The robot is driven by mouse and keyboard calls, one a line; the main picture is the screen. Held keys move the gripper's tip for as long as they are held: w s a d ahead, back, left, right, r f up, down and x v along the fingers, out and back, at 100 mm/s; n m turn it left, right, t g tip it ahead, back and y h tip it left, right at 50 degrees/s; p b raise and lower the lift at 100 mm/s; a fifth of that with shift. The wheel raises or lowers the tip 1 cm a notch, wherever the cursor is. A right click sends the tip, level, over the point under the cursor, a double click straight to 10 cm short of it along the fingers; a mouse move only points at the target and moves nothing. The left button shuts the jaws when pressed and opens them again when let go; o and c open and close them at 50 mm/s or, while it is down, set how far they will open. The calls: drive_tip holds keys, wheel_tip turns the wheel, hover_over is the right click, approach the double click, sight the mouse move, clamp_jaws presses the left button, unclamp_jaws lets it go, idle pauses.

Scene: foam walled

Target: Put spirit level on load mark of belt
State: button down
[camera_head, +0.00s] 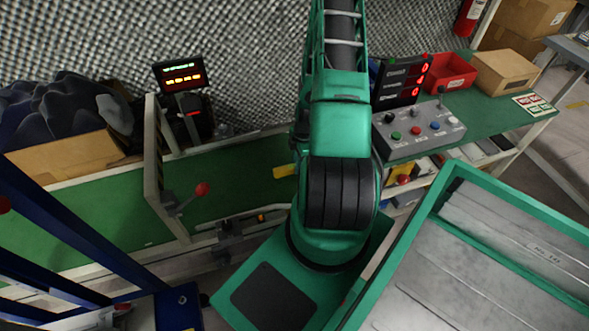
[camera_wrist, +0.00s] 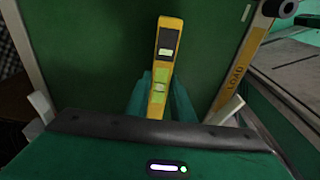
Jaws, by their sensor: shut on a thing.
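The yellow spirit level (camera_wrist: 164,65) has a dark window and pale green patches. It is held in my gripper (camera_wrist: 160,100), whose teal fingers are shut on its lower part in the wrist view. In the head view a yellow end, seemingly of the level (camera_head: 284,171), sticks out left of my arm, over the belt. The green belt (camera_head: 235,200) runs across the left and middle; it also fills the back of the wrist view (camera_wrist: 100,50). A rail marked LOAD (camera_wrist: 236,75) edges the belt at right. My arm hides the gripper in the head view. I cannot tell whether the level touches the belt.
A frame with a red-knobbed lever (camera_head: 200,190) stands across the belt. A control box with buttons (camera_head: 418,130), a red bin (camera_head: 450,73) and a cardboard box (camera_head: 507,73) sit on the right bench. A dark display (camera_head: 182,75) stands behind the belt.

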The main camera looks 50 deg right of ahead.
drive_tip(key=shift+s+d+f, duration=0.1)
drive_tip(key=shift+f, duration=1.35)
drive_tip(key=shift+f, duration=0.1)
drive_tip(key=c, duration=1.5)
unclamp_jaws()
drive_tip(key=shift+c, duration=0.2)
